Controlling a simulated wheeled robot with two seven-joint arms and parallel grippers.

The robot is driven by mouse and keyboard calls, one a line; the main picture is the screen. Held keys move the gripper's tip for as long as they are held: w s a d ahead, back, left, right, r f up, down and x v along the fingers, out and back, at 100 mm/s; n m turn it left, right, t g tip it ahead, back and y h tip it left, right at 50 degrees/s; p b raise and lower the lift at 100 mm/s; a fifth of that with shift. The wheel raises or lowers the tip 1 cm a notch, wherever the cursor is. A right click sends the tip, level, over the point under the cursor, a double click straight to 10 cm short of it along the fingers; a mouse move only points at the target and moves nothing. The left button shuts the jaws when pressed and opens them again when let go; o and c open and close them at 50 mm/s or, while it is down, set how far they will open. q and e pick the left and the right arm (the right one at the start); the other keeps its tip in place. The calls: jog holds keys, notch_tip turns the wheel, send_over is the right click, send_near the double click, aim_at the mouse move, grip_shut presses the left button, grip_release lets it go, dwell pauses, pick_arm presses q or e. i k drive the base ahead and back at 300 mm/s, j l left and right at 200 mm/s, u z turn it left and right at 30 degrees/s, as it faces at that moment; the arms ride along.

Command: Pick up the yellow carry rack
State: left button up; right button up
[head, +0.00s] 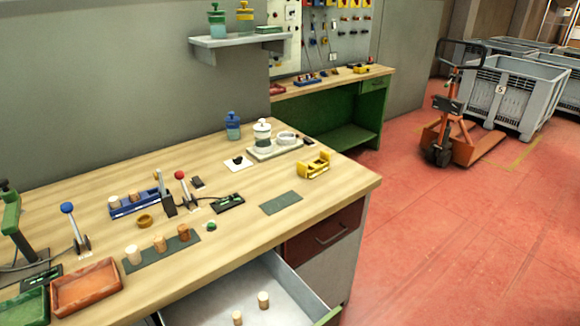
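The yellow carry rack (314,166) stands upright on the wooden workbench (225,178), near its right end. It has raised ends, and I see no stopper in it. Dark green mats lie on the bench. One, the bare mat (282,203), is in front of the rack, just left of it and apart from it. Neither of my grippers is in view, so nothing is seen touching the rack.
A base with a white jar (262,136) stands behind the rack. A blue rack (135,204), levers and cork stoppers (159,243) occupy the left. An open drawer (255,290) juts from the front, holding two corks. Bench space around the yellow rack is mostly clear.

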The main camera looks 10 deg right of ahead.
aim_at(314, 164)
jog(key=i+l+u, duration=0.1)
jog(key=l+u, duration=0.2)
jog(key=i+l+u, duration=0.1)
jog(key=l+u, duration=0.5)
jog(key=i+l+u, duration=0.1)
jog(key=l+u, duration=0.15)
jog(key=l, duration=1.25)
jog(key=l+u, duration=0.25)
jog(key=l, duration=1.3)
